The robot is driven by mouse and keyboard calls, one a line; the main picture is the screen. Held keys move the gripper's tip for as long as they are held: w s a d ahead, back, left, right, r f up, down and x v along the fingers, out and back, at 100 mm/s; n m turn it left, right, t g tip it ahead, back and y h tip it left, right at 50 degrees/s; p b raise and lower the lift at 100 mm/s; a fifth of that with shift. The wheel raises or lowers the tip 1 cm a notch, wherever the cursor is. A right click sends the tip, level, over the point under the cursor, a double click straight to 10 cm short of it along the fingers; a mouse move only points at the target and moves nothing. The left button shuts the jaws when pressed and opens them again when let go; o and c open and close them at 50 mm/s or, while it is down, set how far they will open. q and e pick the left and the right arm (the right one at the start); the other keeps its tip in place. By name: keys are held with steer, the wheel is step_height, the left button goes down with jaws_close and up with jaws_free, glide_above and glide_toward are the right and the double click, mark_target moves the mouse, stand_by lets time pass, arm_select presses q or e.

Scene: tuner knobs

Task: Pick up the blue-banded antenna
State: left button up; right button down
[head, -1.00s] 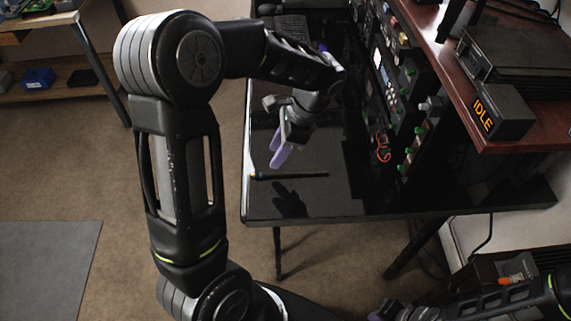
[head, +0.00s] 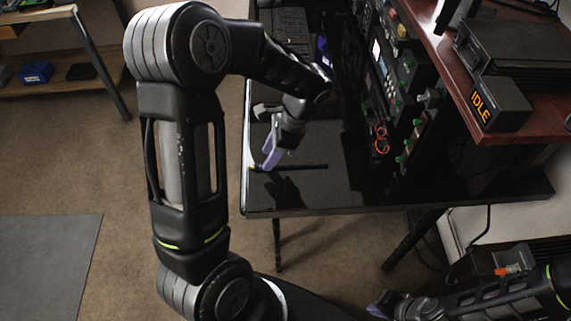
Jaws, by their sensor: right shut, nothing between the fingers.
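The antenna (head: 305,167) is a thin black rod lying flat on the black desk top, with a small yellowish patch at its left end. A blue band cannot be made out clearly. My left gripper (head: 268,160) has purple fingers and points down at the antenna's left part. Its fingers look open, and I cannot tell whether they touch the rod. My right gripper (head: 380,307) is shut and empty at the bottom of the view, far from the antenna.
The black desk (head: 345,197) has free room in front of the antenna. A rack panel with green knobs (head: 405,143) and red cables (head: 380,139) stands to the right. A box reading IDLE (head: 499,104) sits on the reddish wooden top.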

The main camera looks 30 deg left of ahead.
mark_target(257, 167)
arm_select(q)
steer(key=x, duration=0.3)
steer(key=shift+f, duration=0.1)
stand_by(0.4)
jaws_close()
stand_by(0.5)
